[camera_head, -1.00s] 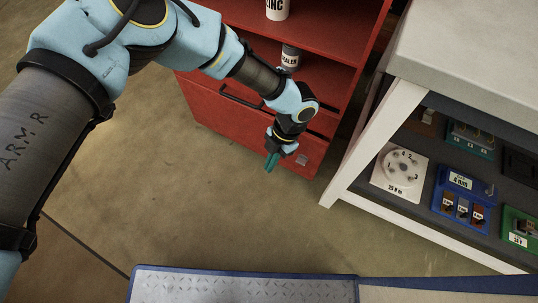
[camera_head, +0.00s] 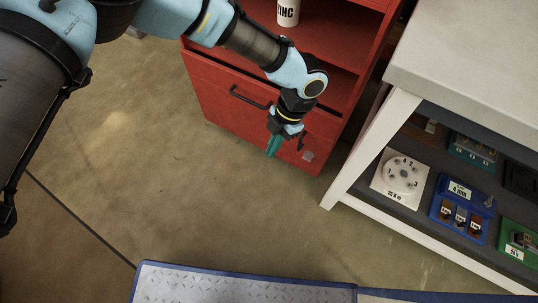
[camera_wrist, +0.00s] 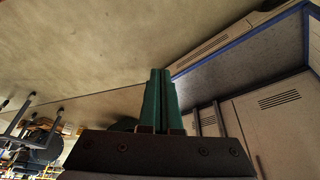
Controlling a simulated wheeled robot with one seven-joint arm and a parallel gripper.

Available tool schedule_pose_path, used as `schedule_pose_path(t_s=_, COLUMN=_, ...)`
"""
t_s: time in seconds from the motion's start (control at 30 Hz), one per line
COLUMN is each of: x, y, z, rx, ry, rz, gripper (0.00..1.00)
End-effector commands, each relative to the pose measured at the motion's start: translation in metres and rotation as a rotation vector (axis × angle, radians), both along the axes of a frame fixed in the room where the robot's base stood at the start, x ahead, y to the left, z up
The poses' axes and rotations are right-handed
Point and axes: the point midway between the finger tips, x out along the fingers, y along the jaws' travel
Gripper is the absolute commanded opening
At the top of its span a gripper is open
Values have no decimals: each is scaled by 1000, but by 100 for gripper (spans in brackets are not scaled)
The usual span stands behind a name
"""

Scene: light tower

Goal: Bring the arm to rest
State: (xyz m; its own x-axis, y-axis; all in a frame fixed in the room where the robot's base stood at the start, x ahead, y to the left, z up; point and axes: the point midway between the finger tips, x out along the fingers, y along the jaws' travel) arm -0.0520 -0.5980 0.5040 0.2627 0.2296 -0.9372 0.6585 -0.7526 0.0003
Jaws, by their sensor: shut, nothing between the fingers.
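My arm reaches from the upper left of the head view, across the front of a red cabinet. My gripper (camera_head: 272,147) hangs in the air in front of the cabinet's lower part, with its green fingers pointing down. In the wrist view the two green fingers (camera_wrist: 160,98) lie together with nothing between them, so it is shut and empty.
The red cabinet (camera_head: 225,105) has a drawer handle (camera_head: 250,97) close to my arm, and a white ZINC container (camera_head: 288,12) on a shelf. A white-framed bench (camera_head: 465,50) with trays stands right. A metal-topped platform (camera_head: 210,285) is at the front. Floor (camera_head: 200,210) between is clear.

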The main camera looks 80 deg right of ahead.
Motion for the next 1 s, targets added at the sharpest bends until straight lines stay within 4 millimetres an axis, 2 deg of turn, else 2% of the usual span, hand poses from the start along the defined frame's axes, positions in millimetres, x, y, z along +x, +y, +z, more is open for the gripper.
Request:
schedule_pose_path(t_s=0.13, x=-2, y=-3, z=10, rx=1, ry=0, rz=0, gripper=0)
schedule_pose_path(t_s=0.4, x=-1, y=-4, z=12, rx=-1, ry=-1, rz=0, gripper=0)
schedule_pose_path(t_s=0.47, x=4, y=-9, z=13, rx=-14, ry=0, rz=-2, gripper=0)
schedule_pose_path(t_s=0.53, x=18, y=-22, z=18, rx=-51, ry=1, rz=-10, gripper=0)
schedule_pose_path(t_s=0.67, x=73, y=-64, z=35, rx=-177, ry=-6, rz=-47, gripper=0)
schedule_pose_path(t_s=0.83, x=178, y=-120, z=74, rx=-372, ry=-36, rz=-146, gripper=0)
schedule_pose_path(t_s=0.9, x=224, y=-134, z=94, rx=-438, ry=-56, rz=-197, gripper=0)
schedule_pose_path(t_s=0.97, x=264, y=-141, z=112, rx=-486, ry=-76, rz=-244, gripper=0)
schedule_pose_path(t_s=1.0, x=290, y=-144, z=124, rx=-514, ry=-89, rz=-277, gripper=0)
